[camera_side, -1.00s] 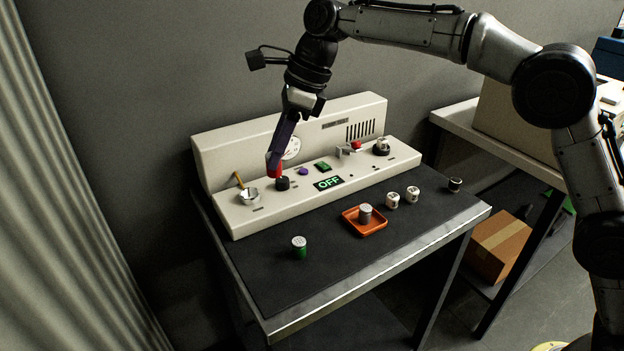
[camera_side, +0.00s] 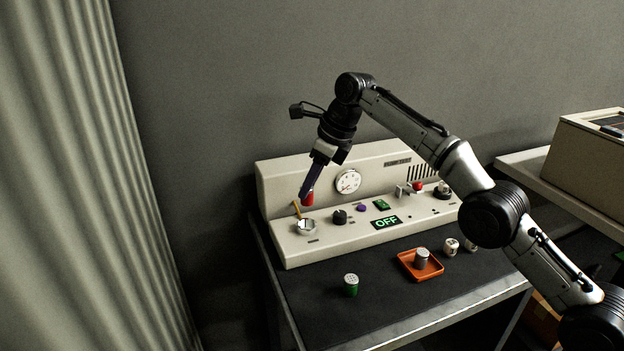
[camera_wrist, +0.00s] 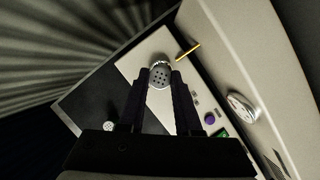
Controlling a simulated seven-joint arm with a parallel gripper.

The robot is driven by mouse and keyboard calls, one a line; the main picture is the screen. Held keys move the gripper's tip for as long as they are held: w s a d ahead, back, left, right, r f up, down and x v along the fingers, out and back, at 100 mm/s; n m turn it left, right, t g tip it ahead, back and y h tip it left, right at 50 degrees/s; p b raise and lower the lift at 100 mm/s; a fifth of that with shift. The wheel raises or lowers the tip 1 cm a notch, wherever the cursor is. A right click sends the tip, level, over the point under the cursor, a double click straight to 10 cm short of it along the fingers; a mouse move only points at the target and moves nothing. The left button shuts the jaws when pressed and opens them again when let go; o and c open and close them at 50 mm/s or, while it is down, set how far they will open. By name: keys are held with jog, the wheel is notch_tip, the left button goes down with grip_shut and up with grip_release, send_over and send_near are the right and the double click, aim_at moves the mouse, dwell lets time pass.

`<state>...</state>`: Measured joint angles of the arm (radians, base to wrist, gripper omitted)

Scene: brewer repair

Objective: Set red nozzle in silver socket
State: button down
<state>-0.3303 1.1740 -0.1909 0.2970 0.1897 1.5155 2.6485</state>
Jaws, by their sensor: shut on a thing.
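The red nozzle (camera_side: 309,199) is held at the tips of my gripper (camera_side: 305,192), which is shut on it. In the wrist view its grey, perforated end (camera_wrist: 160,78) shows between the two dark fingers (camera_wrist: 160,82). The silver socket (camera_side: 306,228) is a round metal cup at the left end of the cream machine's ledge. In the side view the nozzle appears above the socket and apart from it. In the wrist view the nozzle hides most of the socket; a silvery rim shows just behind it.
A brass-coloured lever (camera_side: 297,209) stands close behind the socket. A black knob (camera_side: 339,217) and a purple button (camera_side: 361,208) are to its right. A green perforated-top nozzle (camera_side: 351,285) and an orange tray (camera_side: 428,275) with a grey nozzle (camera_side: 422,257) are on the dark table.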

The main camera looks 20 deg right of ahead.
aim_at(309, 204)
jog(key=shift+w+f, duration=0.15)
jog(key=shift+f, duration=0.4)
jog(key=shift+w+f, duration=0.15)
jog(key=shift+f, duration=0.4)
jog(key=shift+w+f, duration=0.1)
jog(key=shift+f, duration=1.3)
jog(key=shift+f, duration=0.4)
jog(key=shift+f, duration=0.3)
jog(key=shift+f, duration=0.5)
dwell(0.9)
jog(key=shift+c, duration=0.6)
grip_release()
jog(key=shift+d, duration=0.1)
